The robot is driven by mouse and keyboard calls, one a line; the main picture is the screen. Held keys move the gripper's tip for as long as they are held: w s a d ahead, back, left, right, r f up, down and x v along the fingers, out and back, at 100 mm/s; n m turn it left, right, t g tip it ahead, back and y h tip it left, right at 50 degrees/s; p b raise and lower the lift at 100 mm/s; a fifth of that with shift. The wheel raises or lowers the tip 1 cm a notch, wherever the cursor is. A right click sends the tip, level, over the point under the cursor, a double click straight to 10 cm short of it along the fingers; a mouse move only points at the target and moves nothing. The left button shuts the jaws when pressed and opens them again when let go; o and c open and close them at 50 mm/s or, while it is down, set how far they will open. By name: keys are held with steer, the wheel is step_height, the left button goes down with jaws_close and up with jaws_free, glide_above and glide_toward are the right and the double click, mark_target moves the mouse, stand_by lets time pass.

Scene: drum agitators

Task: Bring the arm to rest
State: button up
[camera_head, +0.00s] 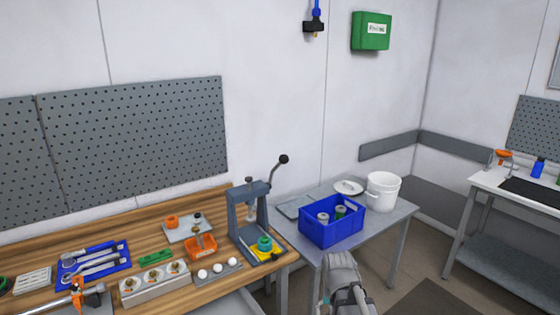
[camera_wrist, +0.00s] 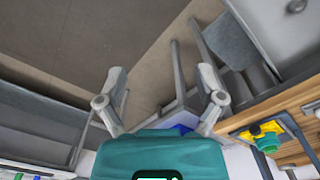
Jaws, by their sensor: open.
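My gripper (camera_wrist: 162,74) shows in the wrist view with its two grey fingers spread wide apart. Nothing is between the fingers; the floor shows behind them. The teal gripper body fills the bottom middle of that view. In the head view, part of my arm (camera_head: 345,282) shows at the bottom edge, in front of the grey side table (camera_head: 395,222). The fingers cannot be made out in the head view.
A blue crate (camera_head: 332,232) holding several small containers stands on the side table, with a white bucket (camera_head: 383,190) behind it. A lever press (camera_head: 250,215) stands at the right end of the wooden bench (camera_head: 150,230). A white table (camera_head: 515,185) stands at the far right. Floor is clear between.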

steer(key=s+n, duration=0.1)
steer(key=s+d+f+n, duration=0.1)
steer(key=s+d+b, duration=0.1)
steer(key=s, duration=0.1)
steer(key=shift+d+f+n, duration=0.1)
steer(key=shift+f+n, duration=0.1)
steer(key=shift+n, duration=0.2)
stand_by(1.0)
